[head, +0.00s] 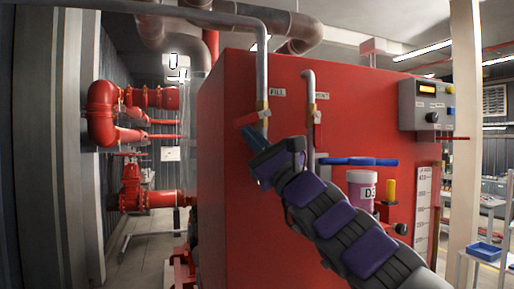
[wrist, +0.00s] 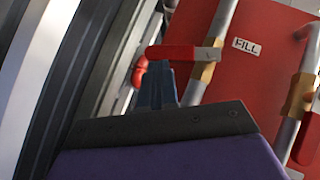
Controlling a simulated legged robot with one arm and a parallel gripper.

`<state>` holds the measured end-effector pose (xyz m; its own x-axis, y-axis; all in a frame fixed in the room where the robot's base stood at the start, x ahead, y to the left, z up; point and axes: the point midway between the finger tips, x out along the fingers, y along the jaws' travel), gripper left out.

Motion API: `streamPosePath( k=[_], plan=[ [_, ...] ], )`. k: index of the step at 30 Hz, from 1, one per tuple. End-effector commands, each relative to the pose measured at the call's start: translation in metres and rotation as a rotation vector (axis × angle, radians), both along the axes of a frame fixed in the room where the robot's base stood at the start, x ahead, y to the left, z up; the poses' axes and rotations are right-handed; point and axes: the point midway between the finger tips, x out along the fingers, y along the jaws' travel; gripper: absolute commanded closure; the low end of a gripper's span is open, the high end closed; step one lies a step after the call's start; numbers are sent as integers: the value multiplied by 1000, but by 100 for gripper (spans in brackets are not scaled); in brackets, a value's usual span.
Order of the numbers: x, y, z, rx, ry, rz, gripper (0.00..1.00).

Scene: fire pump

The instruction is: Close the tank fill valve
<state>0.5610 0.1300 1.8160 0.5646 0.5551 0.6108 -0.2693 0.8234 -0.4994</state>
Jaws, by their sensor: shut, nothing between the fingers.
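The tank fill valve (head: 264,114) is a brass body on the grey pipe beside the FILL label (head: 277,92), on the red tank's front. It also shows in the wrist view (wrist: 205,71). Its red lever (wrist: 185,53) points left from the valve, crosswise to the pipe. My gripper (head: 246,131) is at the lever's left part, just below it. In the wrist view, the blue fingers (wrist: 157,85) are together and empty, with their tips at the lever's underside. I cannot tell whether they touch it. My gripper's body hides the pipe's lower part in the wrist view.
A second pipe with a brass valve and red lever (head: 317,117) stands close on the right. Red piping (head: 103,112) lines the left wall.

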Motion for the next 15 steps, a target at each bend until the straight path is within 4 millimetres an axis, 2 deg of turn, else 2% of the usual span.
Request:
streamPosePath(
  k=[15],
  plan=[
    [-2, 5, 5, 38, 10, -3, 100]
  ],
)
